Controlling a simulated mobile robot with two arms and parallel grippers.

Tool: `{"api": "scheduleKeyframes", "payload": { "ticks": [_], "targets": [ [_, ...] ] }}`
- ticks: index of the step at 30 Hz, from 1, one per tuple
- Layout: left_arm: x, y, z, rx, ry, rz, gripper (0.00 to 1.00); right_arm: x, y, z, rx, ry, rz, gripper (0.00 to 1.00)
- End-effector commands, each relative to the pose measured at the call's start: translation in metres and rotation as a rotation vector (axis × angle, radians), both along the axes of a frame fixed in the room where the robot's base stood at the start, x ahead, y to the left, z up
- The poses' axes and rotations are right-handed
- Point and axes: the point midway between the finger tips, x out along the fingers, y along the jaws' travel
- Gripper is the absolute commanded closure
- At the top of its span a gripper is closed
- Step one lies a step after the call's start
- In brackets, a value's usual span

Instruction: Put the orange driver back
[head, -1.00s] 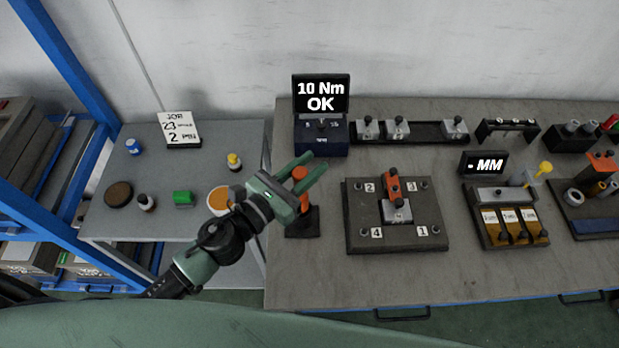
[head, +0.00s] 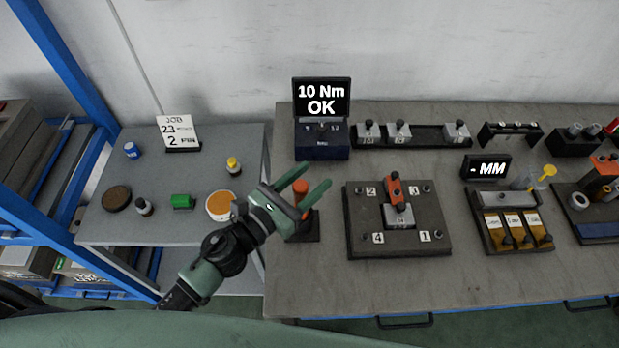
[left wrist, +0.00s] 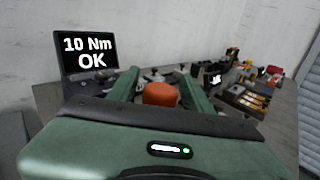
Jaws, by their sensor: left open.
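The orange driver (head: 301,192) stands upright in a dark holder (head: 304,232) at the near left of the workbench. My left gripper (head: 318,171) is open, with its fingers spread on either side of the driver's handle. In the left wrist view the driver's orange top (left wrist: 160,94) shows between the two green fingers, with a gap to the right finger. The gripper body hides the driver's lower part there. My right gripper is not in view.
A torque display (head: 322,97) reading "10 Nm OK" stands behind the holder. A dark fixture plate (head: 358,245) with an orange-handled clamp (head: 396,191) lies to the right. The grey side table (head: 160,232) holds an orange-filled tub (head: 219,205) and small bottles. The bench front is clear.

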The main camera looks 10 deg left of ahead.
Motion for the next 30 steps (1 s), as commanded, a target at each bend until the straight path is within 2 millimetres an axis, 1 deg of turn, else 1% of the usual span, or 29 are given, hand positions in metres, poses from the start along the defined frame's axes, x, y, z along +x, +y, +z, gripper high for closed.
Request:
{"api": "scheduleKeyframes", "payload": {
  "ticks": [4,5,8,15,18,21,25,30],
  "targets": [
    [0.000,0.000,0.006,0.000,0.000,0.000,0.51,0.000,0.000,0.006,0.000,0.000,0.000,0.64],
    [-0.003,0.002,0.002,0.001,0.001,0.000,0.51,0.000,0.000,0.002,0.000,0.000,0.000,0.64],
    [-0.016,0.010,-0.002,0.002,0.003,0.000,0.51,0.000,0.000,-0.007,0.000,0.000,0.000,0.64],
    [-0.061,0.040,-0.004,0.000,0.004,0.001,0.51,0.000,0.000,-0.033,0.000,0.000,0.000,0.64],
    [-0.077,0.050,-0.003,0.000,0.002,0.000,0.51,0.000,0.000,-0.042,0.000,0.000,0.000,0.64],
    [-0.088,0.058,-0.001,-0.002,0.002,0.001,0.51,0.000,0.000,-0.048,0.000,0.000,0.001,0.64],
    [-0.097,0.064,0.001,-0.001,0.000,0.000,0.51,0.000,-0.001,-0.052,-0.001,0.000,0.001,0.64],
    [-0.100,0.066,0.004,-0.001,-0.001,0.000,0.51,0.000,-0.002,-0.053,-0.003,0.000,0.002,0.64]
  ]
}}
